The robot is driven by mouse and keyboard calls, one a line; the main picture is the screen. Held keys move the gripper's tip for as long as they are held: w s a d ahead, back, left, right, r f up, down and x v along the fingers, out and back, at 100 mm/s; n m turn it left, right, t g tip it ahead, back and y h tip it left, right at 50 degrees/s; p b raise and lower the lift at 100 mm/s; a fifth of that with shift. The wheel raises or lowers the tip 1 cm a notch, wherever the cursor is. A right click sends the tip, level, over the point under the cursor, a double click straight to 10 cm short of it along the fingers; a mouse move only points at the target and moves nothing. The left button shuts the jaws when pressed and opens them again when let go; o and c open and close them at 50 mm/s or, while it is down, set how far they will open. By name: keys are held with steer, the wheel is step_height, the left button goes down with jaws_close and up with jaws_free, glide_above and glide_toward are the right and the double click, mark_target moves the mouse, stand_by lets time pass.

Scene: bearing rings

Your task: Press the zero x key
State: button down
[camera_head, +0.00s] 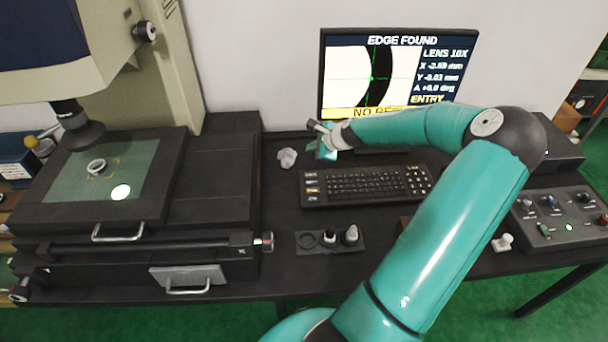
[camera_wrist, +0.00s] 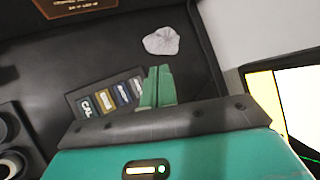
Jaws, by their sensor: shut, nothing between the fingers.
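The black keyboard (camera_head: 365,187) lies on the bench below the monitor. A column of labelled keys (camera_head: 312,187) is at its left end. In the wrist view these keys (camera_wrist: 105,97) show as a row left of my fingers; one reads CAL, and I cannot read a zero x label. My gripper (camera_head: 326,152) is above the bench behind the keyboard's left end. Its green fingers also show in the wrist view (camera_wrist: 158,78), shut and empty, hiding the keyboard beyond them. The monitor (camera_head: 400,70) shows EDGE FOUND, LENS 10X, X -2.59 mm and Y -0.03 mm; my arm covers its lower edge.
A crumpled pale wad (camera_head: 287,157) lies left of my gripper. A dark tray (camera_head: 330,242) with small round parts stands in front of the keyboard. The measuring stage (camera_head: 60,215), bearing a ring (camera_head: 96,166), is at left. A control box (camera_head: 555,215) is at right.

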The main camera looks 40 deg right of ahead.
mark_target(313, 176)
steer(key=shift+s+d+f, duration=0.1)
steer(key=shift+f, duration=2.1)
steer(key=shift+s+d+f, duration=0.1)
steer(key=shift+f, duration=2.1)
steer(key=shift+f, duration=0.1)
steer(key=shift+f, duration=0.35)
steer(key=shift+f, duration=0.3)
steer(key=shift+r, duration=0.75)
